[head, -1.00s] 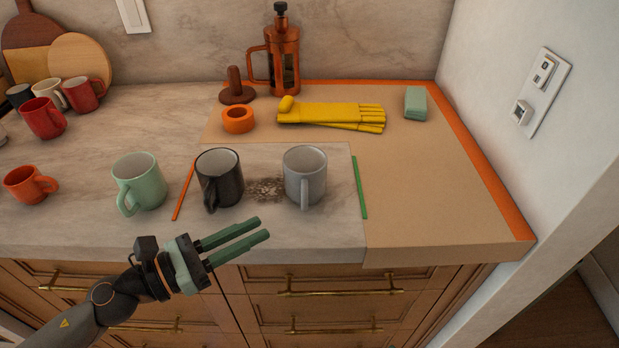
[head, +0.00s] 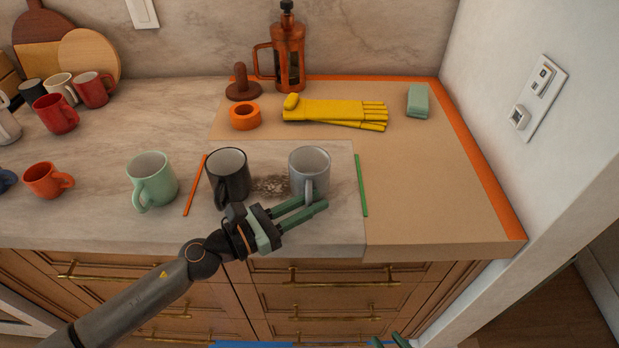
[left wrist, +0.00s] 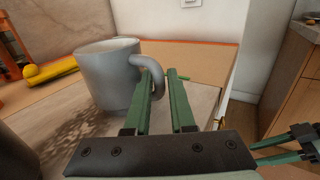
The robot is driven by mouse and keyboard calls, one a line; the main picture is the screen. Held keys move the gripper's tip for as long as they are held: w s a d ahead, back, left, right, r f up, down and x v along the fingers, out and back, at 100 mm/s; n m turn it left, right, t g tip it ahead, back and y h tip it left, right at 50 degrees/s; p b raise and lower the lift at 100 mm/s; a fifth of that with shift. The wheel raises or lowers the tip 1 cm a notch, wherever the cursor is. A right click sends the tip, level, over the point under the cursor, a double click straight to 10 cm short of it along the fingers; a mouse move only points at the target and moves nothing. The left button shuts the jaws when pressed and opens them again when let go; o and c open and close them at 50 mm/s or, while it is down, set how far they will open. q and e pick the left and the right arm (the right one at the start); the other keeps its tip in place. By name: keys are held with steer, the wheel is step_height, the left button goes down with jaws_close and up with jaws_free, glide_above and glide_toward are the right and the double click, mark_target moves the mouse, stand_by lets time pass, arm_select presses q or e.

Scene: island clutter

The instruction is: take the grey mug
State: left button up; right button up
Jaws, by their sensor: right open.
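The grey mug (head: 309,168) stands upright near the counter's front edge, its handle facing my left arm. In the left wrist view the grey mug (left wrist: 108,78) is large, just left of the fingers. My left gripper (head: 312,203) is open at the mug's front, with a gap between its fingers. In the left wrist view the fingertips of the left gripper (left wrist: 161,72) are at the handle, which is partly hidden behind the left finger; I cannot tell whether they touch. My right gripper (head: 390,342) barely shows at the bottom edge; it is open and empty in the left wrist view (left wrist: 285,146).
A black mug (head: 228,178) stands close left of the grey mug, past a dark speckled patch (head: 270,186). A green mug (head: 152,182) is further left. An orange stick (head: 194,186) and green stick (head: 361,186) lie nearby. Yellow gloves (head: 335,112) lie behind. The tan board at right is mostly clear.

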arm_select(q)
steer(key=shift+c, duration=0.2)
jaws_close()
stand_by(1.1)
